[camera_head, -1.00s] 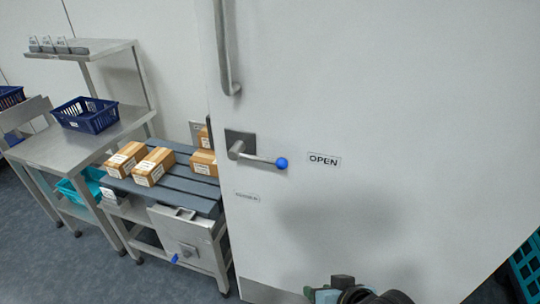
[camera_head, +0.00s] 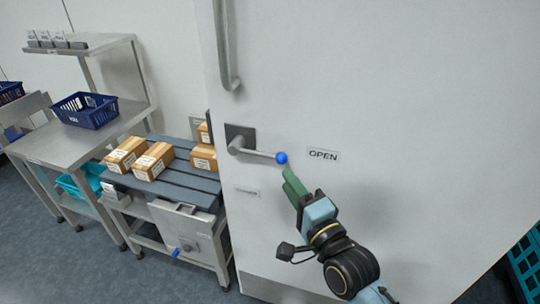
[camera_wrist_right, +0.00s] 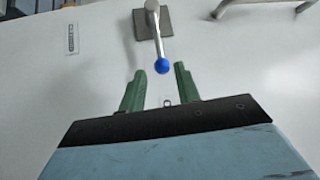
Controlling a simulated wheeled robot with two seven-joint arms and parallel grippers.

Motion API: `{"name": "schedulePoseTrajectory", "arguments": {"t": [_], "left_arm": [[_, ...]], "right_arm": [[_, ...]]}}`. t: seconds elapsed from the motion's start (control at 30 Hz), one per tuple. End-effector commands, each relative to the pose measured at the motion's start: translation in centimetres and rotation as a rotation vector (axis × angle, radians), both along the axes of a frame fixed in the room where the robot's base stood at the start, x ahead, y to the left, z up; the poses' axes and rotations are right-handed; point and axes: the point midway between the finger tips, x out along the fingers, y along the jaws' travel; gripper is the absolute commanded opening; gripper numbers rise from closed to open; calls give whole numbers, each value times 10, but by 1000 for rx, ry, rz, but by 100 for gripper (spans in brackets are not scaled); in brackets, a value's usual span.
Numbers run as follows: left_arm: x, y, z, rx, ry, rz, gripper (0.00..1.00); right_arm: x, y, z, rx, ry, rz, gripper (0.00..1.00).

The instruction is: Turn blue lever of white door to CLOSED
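The white door (camera_head: 400,90) fills the middle and right of the head view. Its lever (camera_head: 258,153) has a grey arm on a square plate and a blue ball (camera_head: 281,158) at its end. The lever points right, nearly level, towards the OPEN label (camera_head: 323,155). A second, hard-to-read label (camera_head: 247,191) sits below the plate. My right gripper (camera_head: 289,178) is just below the ball. In the right wrist view its green fingers (camera_wrist_right: 156,86) are apart, with the blue ball (camera_wrist_right: 161,66) just beyond the gap between the tips. My left gripper is not in view.
A vertical handle (camera_head: 228,45) is above the lever. Left of the door, a slatted grey bench (camera_head: 180,180) holds several cardboard boxes. A steel table (camera_head: 60,147) carries a dark blue basket (camera_head: 85,112). A teal crate (camera_head: 525,265) stands at the right edge.

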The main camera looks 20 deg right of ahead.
Motion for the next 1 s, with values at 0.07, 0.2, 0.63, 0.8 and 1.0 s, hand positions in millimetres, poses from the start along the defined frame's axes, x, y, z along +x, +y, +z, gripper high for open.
{"name": "schedulePoseTrajectory", "arguments": {"t": [0.07,0.2,0.63,0.8,1.0], "left_arm": [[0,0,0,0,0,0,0],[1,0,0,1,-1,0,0],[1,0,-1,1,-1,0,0],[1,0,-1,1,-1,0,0],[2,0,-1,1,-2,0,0]], "right_arm": [[17,3,4,0,-3,0,32],[44,9,8,0,-2,-1,32],[93,19,13,-3,2,-1,32],[94,19,13,-3,1,-1,32],[94,19,13,-3,2,-1,23]]}}
